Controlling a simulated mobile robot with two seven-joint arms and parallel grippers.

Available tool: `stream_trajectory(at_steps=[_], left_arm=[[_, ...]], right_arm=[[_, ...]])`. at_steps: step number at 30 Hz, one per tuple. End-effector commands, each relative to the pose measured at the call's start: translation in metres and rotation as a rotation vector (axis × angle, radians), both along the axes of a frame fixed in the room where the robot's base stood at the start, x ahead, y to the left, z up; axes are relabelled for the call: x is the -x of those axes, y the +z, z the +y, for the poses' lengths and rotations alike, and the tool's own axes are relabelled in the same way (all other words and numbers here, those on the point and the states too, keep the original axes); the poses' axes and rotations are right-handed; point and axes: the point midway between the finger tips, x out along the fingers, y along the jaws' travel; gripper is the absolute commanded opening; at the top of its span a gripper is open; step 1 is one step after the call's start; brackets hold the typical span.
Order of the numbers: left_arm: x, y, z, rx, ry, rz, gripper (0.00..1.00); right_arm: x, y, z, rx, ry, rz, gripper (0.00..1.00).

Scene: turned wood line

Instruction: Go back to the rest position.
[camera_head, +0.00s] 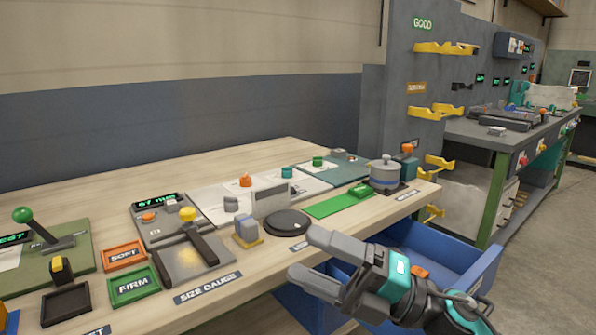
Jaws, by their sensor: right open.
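My right gripper (306,255) is in front of the wooden workbench (262,158), near its front edge at the lower right. Its two grey fingers are spread apart and nothing shows between them. The fingers point left, with the upper one close to the bench edge in the picture. The teal-marked wrist and dark forearm run to the bottom right and cover part of a blue bin (440,247). My left gripper is not in view.
On the bench stand a size gauge (190,258), a black round disc (286,222), a green mat (325,207) and a grey-blue pot (384,174). Orange (124,256) and green (133,287) trays lie at left. Grey floor (545,270) is open at right.

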Motion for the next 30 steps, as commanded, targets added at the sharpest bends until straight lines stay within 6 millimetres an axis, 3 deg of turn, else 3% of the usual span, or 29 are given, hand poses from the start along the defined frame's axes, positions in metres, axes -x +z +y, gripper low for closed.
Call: stream_trajectory(at_steps=[5,8,11,15,18,22,23,24,30], left_arm=[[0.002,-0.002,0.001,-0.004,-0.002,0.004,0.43],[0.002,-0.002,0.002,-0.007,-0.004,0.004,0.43],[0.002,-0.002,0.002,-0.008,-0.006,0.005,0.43],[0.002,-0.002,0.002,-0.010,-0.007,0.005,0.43],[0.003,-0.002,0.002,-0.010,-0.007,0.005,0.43],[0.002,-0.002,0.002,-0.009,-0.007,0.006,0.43],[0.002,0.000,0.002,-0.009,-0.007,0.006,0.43],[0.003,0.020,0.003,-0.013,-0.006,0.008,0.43],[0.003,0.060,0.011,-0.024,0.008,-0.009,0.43]], right_arm=[[-0.017,-0.043,-0.039,-0.348,-0.229,0.442,0.73],[-0.021,-0.088,-0.065,-0.497,-0.370,0.708,0.73],[-0.012,-0.147,-0.090,-0.617,-0.519,0.995,0.73],[0.025,-0.229,-0.113,-0.724,-0.699,1.372,0.73],[0.060,-0.276,-0.121,-0.764,-0.797,1.598,0.73],[0.112,-0.323,-0.123,-0.792,-0.899,1.863,0.73],[0.122,-0.329,-0.123,-0.795,-0.917,1.914,0.73],[0.116,-0.306,-0.126,-0.796,-0.913,1.884,0.73],[0.119,-0.271,-0.136,-0.798,-0.940,1.865,0.73]])
